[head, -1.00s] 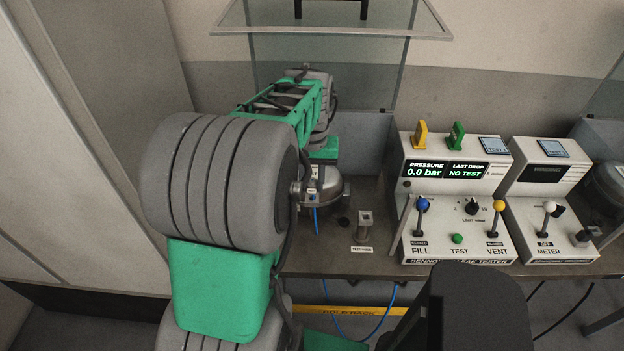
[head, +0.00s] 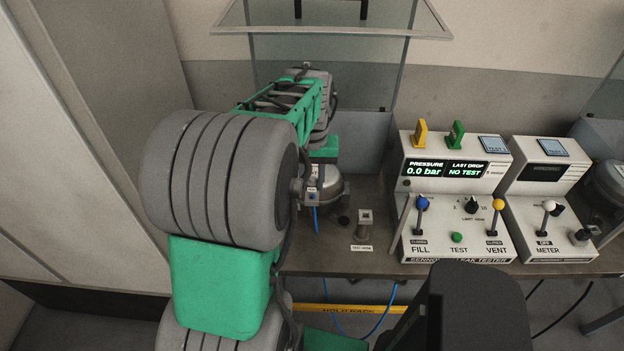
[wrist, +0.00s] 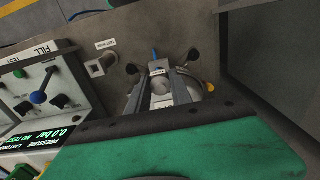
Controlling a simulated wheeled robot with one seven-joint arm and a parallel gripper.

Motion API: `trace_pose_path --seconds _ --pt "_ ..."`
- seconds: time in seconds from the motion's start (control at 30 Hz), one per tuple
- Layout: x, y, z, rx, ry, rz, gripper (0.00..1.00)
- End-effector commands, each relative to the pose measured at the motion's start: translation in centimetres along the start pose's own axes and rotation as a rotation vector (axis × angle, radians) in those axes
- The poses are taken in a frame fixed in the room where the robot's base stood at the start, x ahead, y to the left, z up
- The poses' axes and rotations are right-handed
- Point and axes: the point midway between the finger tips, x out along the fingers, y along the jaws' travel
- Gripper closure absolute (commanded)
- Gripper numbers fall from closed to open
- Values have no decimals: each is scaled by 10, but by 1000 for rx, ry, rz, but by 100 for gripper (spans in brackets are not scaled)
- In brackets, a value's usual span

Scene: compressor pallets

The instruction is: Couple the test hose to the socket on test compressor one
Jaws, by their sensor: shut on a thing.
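Test compressor one (head: 333,188), a silver domed unit, stands on the bench behind my arm, which partly hides it in the head view. In the wrist view its pale body (wrist: 133,104) lies beneath my gripper (wrist: 161,82). A blue hose (head: 316,220) hangs beside the compressor in the head view, and a blue piece (wrist: 155,54) shows beyond the fingertips in the wrist view. The socket is hidden, so I cannot tell whether the hose end is seated on it.
The post labelled test hose (head: 364,224) stands empty right of the compressor. The leak tester (head: 455,215) with its levers stands further right and reads 0.0 bar, no test. A meter box (head: 548,225) is beside it. A glass panel (head: 325,85) rises behind.

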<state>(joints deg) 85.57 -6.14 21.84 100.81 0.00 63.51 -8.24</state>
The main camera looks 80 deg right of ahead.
Motion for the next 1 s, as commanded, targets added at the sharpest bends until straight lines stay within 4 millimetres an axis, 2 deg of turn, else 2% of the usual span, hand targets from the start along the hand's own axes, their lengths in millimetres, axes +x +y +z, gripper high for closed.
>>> trace_pose_path --seconds 0.63,1.0 --pt "0 0 0 0 1 0 100" --pt "8 0 0 0 1 0 100"
